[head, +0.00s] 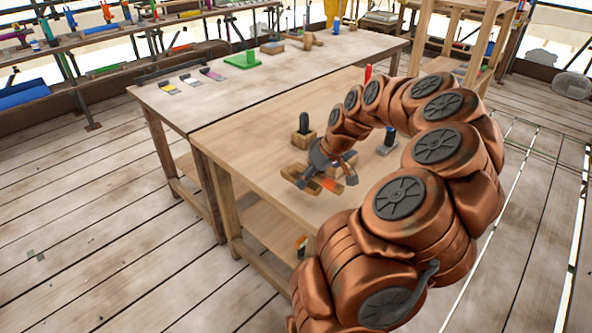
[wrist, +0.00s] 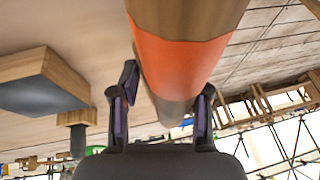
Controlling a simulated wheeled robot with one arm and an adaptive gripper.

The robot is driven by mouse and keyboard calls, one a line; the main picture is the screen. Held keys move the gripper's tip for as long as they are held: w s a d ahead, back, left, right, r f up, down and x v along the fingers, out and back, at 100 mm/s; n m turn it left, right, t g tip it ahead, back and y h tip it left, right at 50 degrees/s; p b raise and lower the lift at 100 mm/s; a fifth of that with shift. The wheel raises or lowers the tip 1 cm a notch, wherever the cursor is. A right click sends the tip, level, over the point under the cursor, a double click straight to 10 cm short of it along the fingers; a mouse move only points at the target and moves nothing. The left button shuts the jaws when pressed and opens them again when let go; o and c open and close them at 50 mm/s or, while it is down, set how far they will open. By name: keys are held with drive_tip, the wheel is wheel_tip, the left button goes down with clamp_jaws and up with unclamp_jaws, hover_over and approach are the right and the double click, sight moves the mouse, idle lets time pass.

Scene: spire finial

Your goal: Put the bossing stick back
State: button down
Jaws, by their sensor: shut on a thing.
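My gripper (head: 327,176) is low over the near wooden bench, shut on a round wooden stick with an orange band, the bossing stick (head: 331,186). In the wrist view the bossing stick (wrist: 180,62) runs between the two fingers (wrist: 168,88) and off the top edge. Its far end is out of that view. The head view does not show clearly whether the stick touches the bench.
A wooden block with a dark upright handle (head: 303,130) stands behind my gripper. Another dark-handled tool (head: 388,140) stands to its right. The near bench (head: 240,135) is bare to the left. The far bench (head: 222,98) holds small tools and a green block (head: 243,60).

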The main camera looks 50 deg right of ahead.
drive_tip(key=w+d, duration=0.1)
drive_tip(key=w, duration=0.1)
drive_tip(key=w+d+p, duration=0.1)
drive_tip(key=w, duration=0.2)
drive_tip(key=w+d+f+p, duration=0.1)
drive_tip(key=w, duration=0.1)
drive_tip(key=shift+w+d, duration=0.1)
drive_tip(key=shift+w, duration=0.25)
drive_tip(key=shift+d+f+p, duration=0.1)
drive_tip(key=shift+f+p, duration=0.75)
drive_tip(key=shift+f, duration=0.8)
drive_tip(key=shift+f+b, duration=0.2)
drive_tip(key=shift+b, duration=0.1)
drive_tip(key=c, duration=0.6)
unclamp_jaws()
drive_tip(key=shift+o, duration=0.2)
drive_tip(key=shift+r, duration=0.15)
